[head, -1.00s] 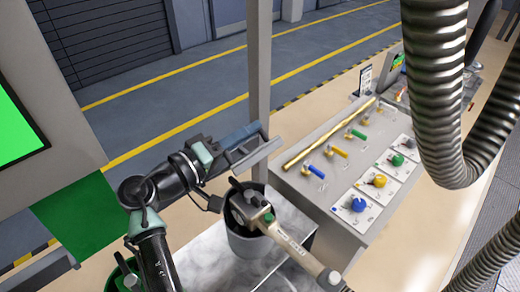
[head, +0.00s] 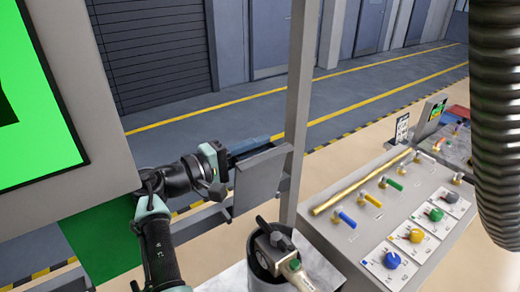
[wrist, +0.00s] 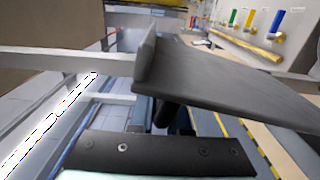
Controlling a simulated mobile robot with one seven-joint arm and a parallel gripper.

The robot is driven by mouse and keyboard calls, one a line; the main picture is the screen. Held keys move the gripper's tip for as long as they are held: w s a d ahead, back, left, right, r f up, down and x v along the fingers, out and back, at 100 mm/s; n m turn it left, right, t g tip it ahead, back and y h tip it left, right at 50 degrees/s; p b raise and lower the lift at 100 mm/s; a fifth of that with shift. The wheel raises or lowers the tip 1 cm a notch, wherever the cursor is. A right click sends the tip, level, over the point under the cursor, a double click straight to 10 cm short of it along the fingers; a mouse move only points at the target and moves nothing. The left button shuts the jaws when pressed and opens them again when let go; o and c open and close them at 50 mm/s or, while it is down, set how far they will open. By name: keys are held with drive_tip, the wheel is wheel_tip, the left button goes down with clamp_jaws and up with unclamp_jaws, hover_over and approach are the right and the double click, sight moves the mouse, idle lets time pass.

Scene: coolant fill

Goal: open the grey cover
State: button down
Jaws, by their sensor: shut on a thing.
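The grey cover (head: 258,182) is a flat panel at the centre of the head view, beside an upright grey post. Its broad face stands steeply there. In the wrist view the cover (wrist: 225,80) crosses the upper middle as a tilted dark grey plate with a raised lip at its left end. My gripper (head: 250,146) reaches in from the left at the cover's top edge and is shut on the cover. The exact contact of the fingertips is hidden behind the plate in both views.
A grey post (head: 300,110) stands just right of the cover. A bucket (head: 262,278) with a nozzle (head: 280,255) sits below. A control panel (head: 350,260) with coloured levers and knobs is at right. A ribbed hose (head: 500,120) hangs at far right. A green screen (head: 35,130) is at left.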

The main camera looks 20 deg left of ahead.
drive_tip(key=c, duration=0.9)
unclamp_jaws()
